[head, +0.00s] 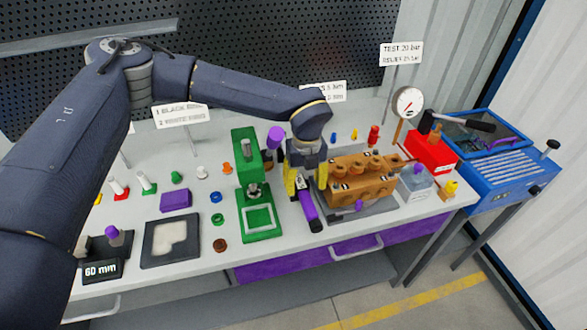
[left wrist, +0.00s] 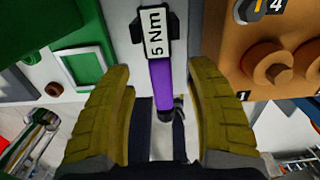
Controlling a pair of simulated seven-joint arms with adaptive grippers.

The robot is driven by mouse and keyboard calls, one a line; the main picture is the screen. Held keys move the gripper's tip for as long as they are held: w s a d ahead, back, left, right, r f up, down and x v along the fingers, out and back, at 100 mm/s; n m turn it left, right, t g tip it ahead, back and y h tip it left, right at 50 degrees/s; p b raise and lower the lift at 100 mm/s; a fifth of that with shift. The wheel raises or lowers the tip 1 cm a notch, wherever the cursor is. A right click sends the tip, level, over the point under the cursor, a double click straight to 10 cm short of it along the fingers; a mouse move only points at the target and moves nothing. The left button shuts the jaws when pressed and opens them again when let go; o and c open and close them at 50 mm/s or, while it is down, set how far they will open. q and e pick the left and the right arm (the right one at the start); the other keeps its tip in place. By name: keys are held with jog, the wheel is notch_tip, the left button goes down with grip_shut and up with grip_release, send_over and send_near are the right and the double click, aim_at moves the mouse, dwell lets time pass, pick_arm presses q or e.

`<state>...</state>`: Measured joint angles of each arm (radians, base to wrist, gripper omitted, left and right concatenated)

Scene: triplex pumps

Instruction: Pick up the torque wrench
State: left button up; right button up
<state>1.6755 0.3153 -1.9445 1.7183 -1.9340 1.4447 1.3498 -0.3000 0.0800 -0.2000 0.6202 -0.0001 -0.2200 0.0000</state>
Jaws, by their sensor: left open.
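The torque wrench (head: 308,207) has a purple grip and dark ends. It lies at the front of the bench between the green press and the brown pump block. In the left wrist view its purple grip (left wrist: 161,76) is below a white "5 Nm" label. My left gripper (head: 306,182) is open over the wrench, its yellow-padded fingers on either side. In the left wrist view the fingers (left wrist: 160,88) stand apart from the grip, with visible gaps. Part of the wrench is hidden by the gripper in the head view. My right gripper is not in view.
The green press (head: 262,220) stands close on the left and the brown pump block (head: 355,180) close on the right. A black-framed tray (head: 150,259), small coloured parts and a pressure gauge (head: 407,102) are also on the bench. A blue cart (head: 510,170) stands at right.

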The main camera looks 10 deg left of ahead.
aim_at(304, 192)
pick_arm(q)
jog(key=shift+f, duration=2.6)
grip_shut()
